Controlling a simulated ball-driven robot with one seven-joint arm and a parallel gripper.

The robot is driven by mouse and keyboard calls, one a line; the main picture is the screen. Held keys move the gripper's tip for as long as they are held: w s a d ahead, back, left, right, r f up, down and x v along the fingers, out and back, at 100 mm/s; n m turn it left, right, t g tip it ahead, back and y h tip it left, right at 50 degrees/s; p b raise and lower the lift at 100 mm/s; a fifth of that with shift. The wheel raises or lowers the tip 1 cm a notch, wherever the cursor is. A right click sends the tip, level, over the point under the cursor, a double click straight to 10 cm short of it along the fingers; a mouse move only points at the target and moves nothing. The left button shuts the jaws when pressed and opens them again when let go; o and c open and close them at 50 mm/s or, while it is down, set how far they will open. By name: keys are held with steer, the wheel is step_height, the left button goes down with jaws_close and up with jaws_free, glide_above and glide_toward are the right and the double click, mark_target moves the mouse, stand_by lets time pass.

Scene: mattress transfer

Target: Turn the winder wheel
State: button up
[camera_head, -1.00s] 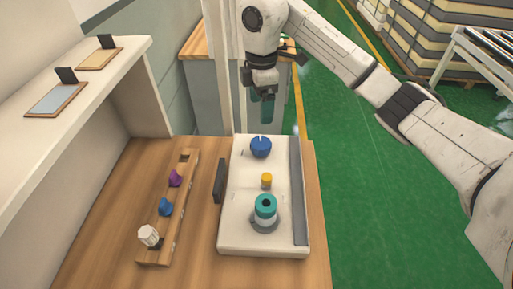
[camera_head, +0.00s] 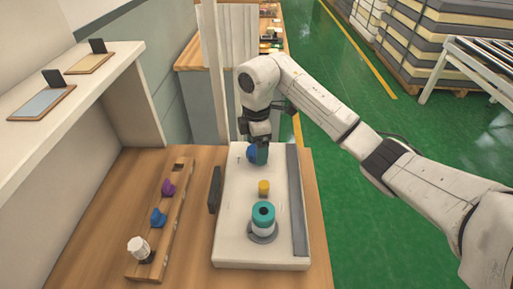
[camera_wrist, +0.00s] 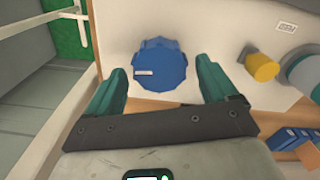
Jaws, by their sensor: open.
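The winder wheel is a blue faceted knob with a small white mark, seen whole in the wrist view (camera_wrist: 160,64). In the head view the blue wheel (camera_head: 251,153) stands at the far end of a white base plate (camera_head: 235,225), partly hidden by my gripper. My gripper (camera_wrist: 160,82) is open, with its teal fingers on either side of the wheel's near part in the wrist view. I see gaps between the fingers and the wheel there. In the head view my gripper (camera_head: 261,154) is low over the wheel. I cannot tell its exact height.
A yellow knob (camera_head: 264,187) and a teal-topped spool (camera_head: 263,218) stand nearer on the plate. A grey strip (camera_head: 297,205) runs along its right side. A wooden rack (camera_head: 175,225) with purple, blue and white pieces lies left. A shelf (camera_head: 110,75) overhangs the left.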

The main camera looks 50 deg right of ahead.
steer(key=shift+f, duration=0.6)
steer(key=c, duration=1.1)
